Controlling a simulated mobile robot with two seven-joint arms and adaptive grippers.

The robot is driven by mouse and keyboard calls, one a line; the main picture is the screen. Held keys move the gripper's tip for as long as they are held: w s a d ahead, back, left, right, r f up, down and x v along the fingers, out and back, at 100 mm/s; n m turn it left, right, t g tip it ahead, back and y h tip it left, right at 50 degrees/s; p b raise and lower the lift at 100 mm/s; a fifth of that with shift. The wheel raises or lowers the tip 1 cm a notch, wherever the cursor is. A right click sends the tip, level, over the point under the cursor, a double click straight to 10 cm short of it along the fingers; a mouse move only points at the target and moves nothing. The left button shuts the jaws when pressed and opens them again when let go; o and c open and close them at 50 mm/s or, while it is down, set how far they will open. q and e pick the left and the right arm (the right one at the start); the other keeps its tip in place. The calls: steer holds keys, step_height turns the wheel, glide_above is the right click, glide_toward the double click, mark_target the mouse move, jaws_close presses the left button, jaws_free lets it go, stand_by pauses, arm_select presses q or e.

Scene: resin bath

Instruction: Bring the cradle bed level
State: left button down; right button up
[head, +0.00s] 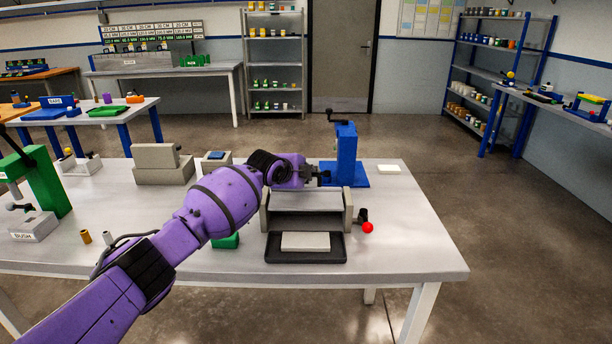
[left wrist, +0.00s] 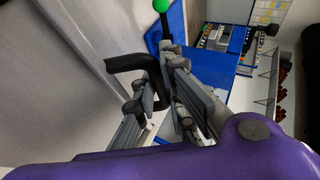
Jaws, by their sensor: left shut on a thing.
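A grey cradle (head: 308,223) with two upright end plates stands near the front of the table, and its bed (head: 307,200) shows as a pale slab between them. The bed's exact tilt is hard to judge. A short black crank with a red knob (head: 368,227) is at its right side. My left gripper (head: 322,177) is just behind the cradle, in front of a blue stand (head: 345,155). In the left wrist view my left gripper (left wrist: 160,78) is shut on a black bent handle (left wrist: 128,64). What the handle joins is hidden. My right gripper is out of view.
A black tray (head: 275,256) with a pale block (head: 305,241) lies in front of the cradle. A green block (head: 226,242) and a grey fixture (head: 160,165) are left. The table's right front is clear.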

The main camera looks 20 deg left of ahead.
arm_select(q)
steer(key=shift+s+f, duration=0.1)
steer(key=shift+f, duration=0.25)
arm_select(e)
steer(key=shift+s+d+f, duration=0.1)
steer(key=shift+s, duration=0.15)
arm_select(q)
steer(key=c, duration=2.1)
jaws_free()
steer(key=shift+r, duration=0.1)
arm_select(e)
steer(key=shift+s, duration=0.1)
arm_select(q)
steer(key=shift+r, duration=0.15)
steer(key=shift+s+r, duration=0.1)
steer(key=shift+s, duration=0.15)
steer(key=v, duration=1.1)
steer(key=shift+s+a+r, duration=0.1)
steer(key=shift+s, duration=0.1)
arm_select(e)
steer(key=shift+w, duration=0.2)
